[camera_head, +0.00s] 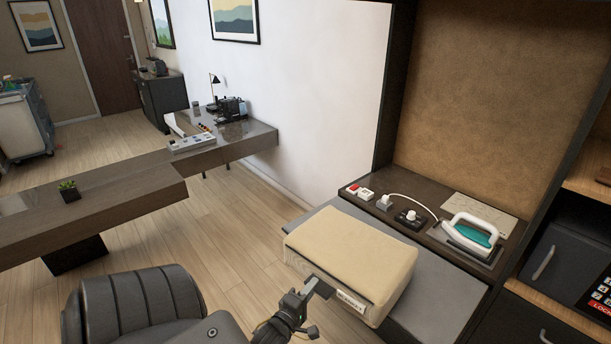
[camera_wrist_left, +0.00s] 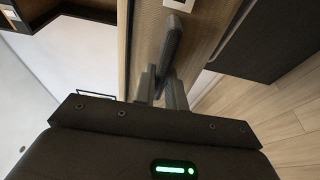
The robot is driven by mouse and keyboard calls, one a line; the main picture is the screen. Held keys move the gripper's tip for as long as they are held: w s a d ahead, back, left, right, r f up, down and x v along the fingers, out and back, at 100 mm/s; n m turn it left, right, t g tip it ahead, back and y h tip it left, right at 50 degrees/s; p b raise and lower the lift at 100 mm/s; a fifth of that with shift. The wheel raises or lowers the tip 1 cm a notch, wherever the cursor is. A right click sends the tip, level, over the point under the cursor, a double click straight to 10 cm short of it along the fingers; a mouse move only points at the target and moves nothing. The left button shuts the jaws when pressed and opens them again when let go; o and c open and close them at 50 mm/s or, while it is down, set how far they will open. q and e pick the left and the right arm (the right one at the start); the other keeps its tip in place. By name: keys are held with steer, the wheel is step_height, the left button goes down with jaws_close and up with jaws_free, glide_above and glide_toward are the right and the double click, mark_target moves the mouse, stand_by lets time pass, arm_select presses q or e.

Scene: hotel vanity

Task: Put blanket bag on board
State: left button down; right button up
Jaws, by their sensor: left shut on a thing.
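The blanket bag (camera_head: 352,246) is a beige, box-shaped bag with a pale label on its near side. It is over the grey board (camera_head: 440,292) in the head view, reaching past the board's left edge; I cannot tell whether it rests on it or is just above. My left gripper (camera_head: 321,287) is at the bag's near left side, shut on its dark handle. In the left wrist view, the two fingers (camera_wrist_left: 161,92) close around this dark handle strip (camera_wrist_left: 172,42). My right gripper is out of view.
A dark shelf behind the board holds a teal-and-white iron (camera_head: 470,234), a white cord and small switches (camera_head: 408,219). A cabinet with a dark safe (camera_head: 560,260) stands at right. A long dark desk (camera_head: 110,190) stands at left, with floor between.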

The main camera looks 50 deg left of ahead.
mark_target(333, 289)
arm_select(q)
steer(key=shift+w+f+b, duration=0.15)
steer(key=shift+w+b, duration=1.3)
steer(key=shift+w, duration=2.85)
steer(key=shift+w+d+f+b+x, duration=0.1)
steer(key=shift+d+b+x, duration=0.2)
steer(key=shift+b+x, duration=0.7)
steer(key=shift+w+d+f+b+x, duration=0.1)
steer(key=shift+d+b+x, duration=0.2)
steer(key=shift+x, duration=1.4)
steer(key=shift+w+d+f+b+x, duration=0.1)
steer(key=shift+d+b+x, duration=0.2)
steer(key=shift+b+x, duration=0.7)
steer(key=shift+w+a+f+b, duration=0.15)
steer(key=shift+f+b, duration=0.1)
steer(key=shift+f, duration=0.2)
steer(key=shift+w+d+f+b, duration=0.1)
steer(key=shift+w+f+b, duration=0.1)
steer(key=shift+f, duration=0.3)
